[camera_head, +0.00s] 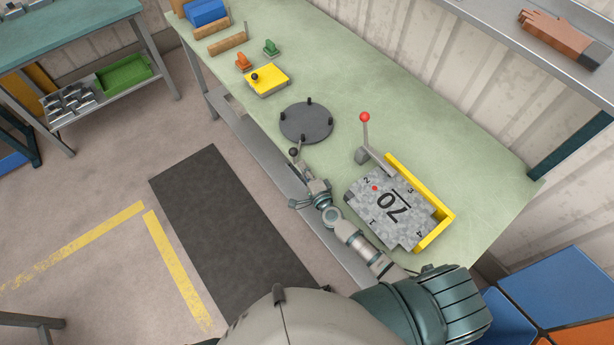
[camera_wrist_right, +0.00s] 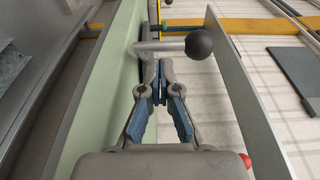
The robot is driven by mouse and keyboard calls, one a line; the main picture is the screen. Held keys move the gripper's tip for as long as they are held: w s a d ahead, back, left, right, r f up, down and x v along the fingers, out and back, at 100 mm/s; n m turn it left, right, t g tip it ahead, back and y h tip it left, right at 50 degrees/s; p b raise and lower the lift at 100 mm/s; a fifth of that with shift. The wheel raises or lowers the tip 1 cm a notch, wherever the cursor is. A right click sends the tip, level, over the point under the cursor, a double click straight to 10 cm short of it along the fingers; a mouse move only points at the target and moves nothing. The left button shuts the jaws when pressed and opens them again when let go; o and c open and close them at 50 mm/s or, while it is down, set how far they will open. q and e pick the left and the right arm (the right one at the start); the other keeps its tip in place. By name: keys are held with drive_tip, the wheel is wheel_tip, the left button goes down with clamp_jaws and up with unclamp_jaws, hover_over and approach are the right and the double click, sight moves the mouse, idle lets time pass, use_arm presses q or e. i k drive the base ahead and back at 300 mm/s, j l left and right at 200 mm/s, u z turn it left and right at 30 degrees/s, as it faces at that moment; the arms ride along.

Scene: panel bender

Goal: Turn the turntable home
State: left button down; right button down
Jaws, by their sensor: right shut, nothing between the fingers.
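The turntable (camera_head: 306,123) is a dark grey round plate with several short black pegs, lying on the green bench. A handle with a black ball knob (camera_head: 293,152) stands at the bench's front edge, just below the turntable in the head view. My right gripper (camera_head: 304,172) is shut and empty close to this knob. In the right wrist view the gripper (camera_wrist_right: 159,72) is shut, and a grey rod ending in a black ball (camera_wrist_right: 199,45) crosses just beyond the fingertips. I cannot tell whether they touch. My left gripper is not in view.
A yellow block (camera_head: 267,81) and green and orange clamps lie farther along the bench (camera_head: 470,150). A dark floor mat (camera_head: 225,230) lies in front.

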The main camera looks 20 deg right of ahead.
sight(309, 122)
drive_tip(key=i+j+z, duration=0.1)
drive_tip(key=j, duration=0.35)
drive_tip(key=i+j+z, duration=0.15)
drive_tip(key=j, duration=0.3)
drive_tip(key=j+z, duration=0.1)
drive_tip(key=j, duration=0.35)
